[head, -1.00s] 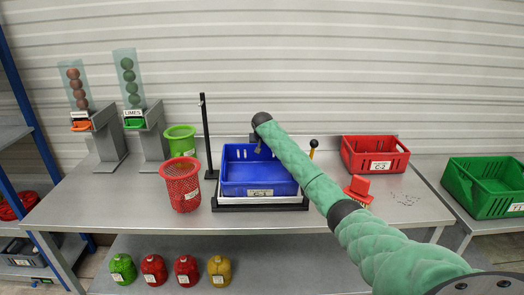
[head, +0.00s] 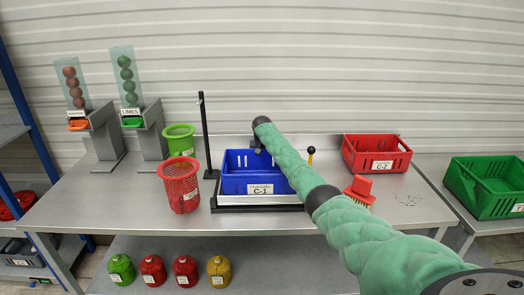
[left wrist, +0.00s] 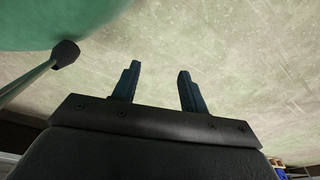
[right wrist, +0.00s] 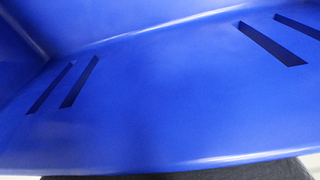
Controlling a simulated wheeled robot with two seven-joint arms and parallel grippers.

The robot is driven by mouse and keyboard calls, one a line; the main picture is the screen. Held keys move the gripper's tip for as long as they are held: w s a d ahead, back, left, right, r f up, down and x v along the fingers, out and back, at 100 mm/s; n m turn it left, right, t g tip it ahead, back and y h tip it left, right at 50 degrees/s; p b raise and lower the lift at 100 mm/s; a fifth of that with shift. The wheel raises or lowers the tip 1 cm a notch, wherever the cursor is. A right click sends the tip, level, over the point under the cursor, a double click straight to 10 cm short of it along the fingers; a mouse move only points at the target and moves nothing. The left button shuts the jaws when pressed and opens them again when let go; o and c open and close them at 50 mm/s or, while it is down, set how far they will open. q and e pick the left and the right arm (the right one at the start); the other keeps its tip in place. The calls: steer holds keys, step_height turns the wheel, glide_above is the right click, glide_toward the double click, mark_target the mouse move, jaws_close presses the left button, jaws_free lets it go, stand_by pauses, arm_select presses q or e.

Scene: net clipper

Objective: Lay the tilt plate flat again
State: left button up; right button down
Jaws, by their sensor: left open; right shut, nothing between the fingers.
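The blue crate C-1 (head: 262,186) stands on the tilt plate (head: 230,201), a pale plate over a black base frame at the middle of the table. Most of the plate is hidden under the crate; it looks flat or nearly flat. My right gripper (head: 258,148) is at the crate's back side, pointing down, small and partly hidden by my arm. It is shut and empty. The crate's slotted blue wall (right wrist: 170,90) fills the right wrist view, and no fingers show there. My left gripper (left wrist: 158,70) is open and empty in the left wrist view, away from the table.
A black post (head: 205,135) and a red mesh basket (head: 181,187) stand left of the plate. A black-knobbed yellow lever (head: 311,156) stands to its right, partly behind my arm. A red brush (head: 359,188) and the red crate C-2 (head: 376,155) are further right.

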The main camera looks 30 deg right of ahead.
steer(key=shift+w+f, duration=0.15)
steer(key=shift+f, duration=0.55)
steer(key=shift+f+g, duration=0.15)
steer(key=shift+g, duration=0.15)
steer(key=shift+s+a+y+b, duration=0.1)
steer(key=shift+s+y+b, duration=0.15)
steer(key=shift+y+b, duration=0.05)
arm_select(q)
steer(key=shift+w+d+r, duration=0.95)
steer(key=shift+w+r, duration=0.05)
steer(key=shift+w, duration=0.2)
arm_select(e)
steer(key=shift+f, duration=0.1)
steer(key=shift+f, duration=0.15)
arm_select(q)
steer(key=shift+a, duration=0.1)
